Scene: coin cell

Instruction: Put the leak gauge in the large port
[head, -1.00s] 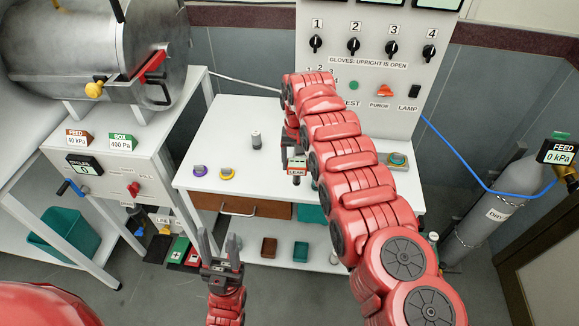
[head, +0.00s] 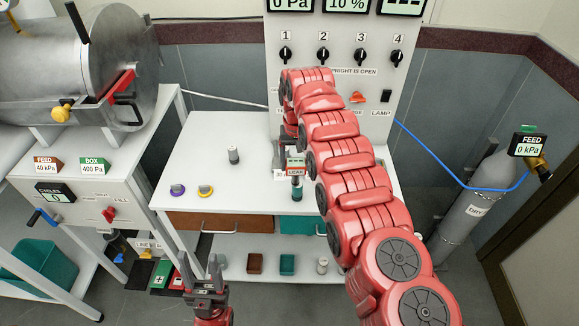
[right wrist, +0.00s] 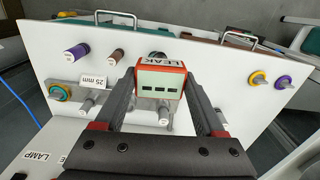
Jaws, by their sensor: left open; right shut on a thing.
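The leak gauge (head: 296,162) is a small box with a red-orange label reading LEAK. It shows in the right wrist view (right wrist: 161,85) with its light display face towards the camera, between the dark fingers of my right gripper (right wrist: 162,95), which is shut on it. In the head view the gauge is over the front part of the white table, and the red arm hides much of what lies behind it. A plate labelled 25 mm (right wrist: 93,82) is left of the gauge in the wrist view; I cannot tell which opening is the large port. My left gripper (head: 203,272) is open and empty, in front of the table.
A control panel (head: 340,60) rises behind. A steel chamber (head: 85,60) is at left, a gas cylinder (head: 478,195) at right.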

